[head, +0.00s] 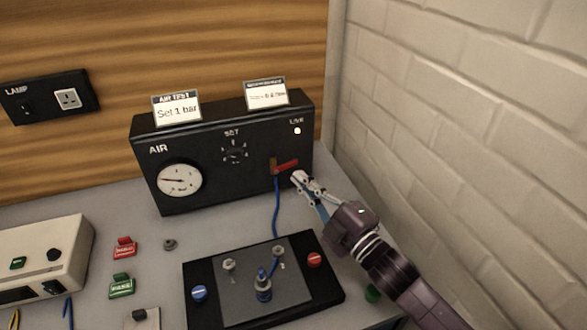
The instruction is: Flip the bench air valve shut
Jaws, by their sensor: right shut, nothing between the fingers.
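The bench air valve is a red lever (286,166) on the front of the black AIR box (215,185), at its right side. The lever points to the right and tilts slightly up from its brass fitting. A blue hose (276,208) hangs below the fitting. My right gripper (298,178) is shut and empty, just below and right of the lever's free end. I cannot tell whether it touches the lever. My left gripper is not in view.
A round gauge (180,181), a SET knob (234,151) and a lit LIVE lamp (297,131) are on the box. A black plate with fittings (330,293) lies in front. A brick wall (470,140) bounds the right. A beige instrument (70,250) stands left.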

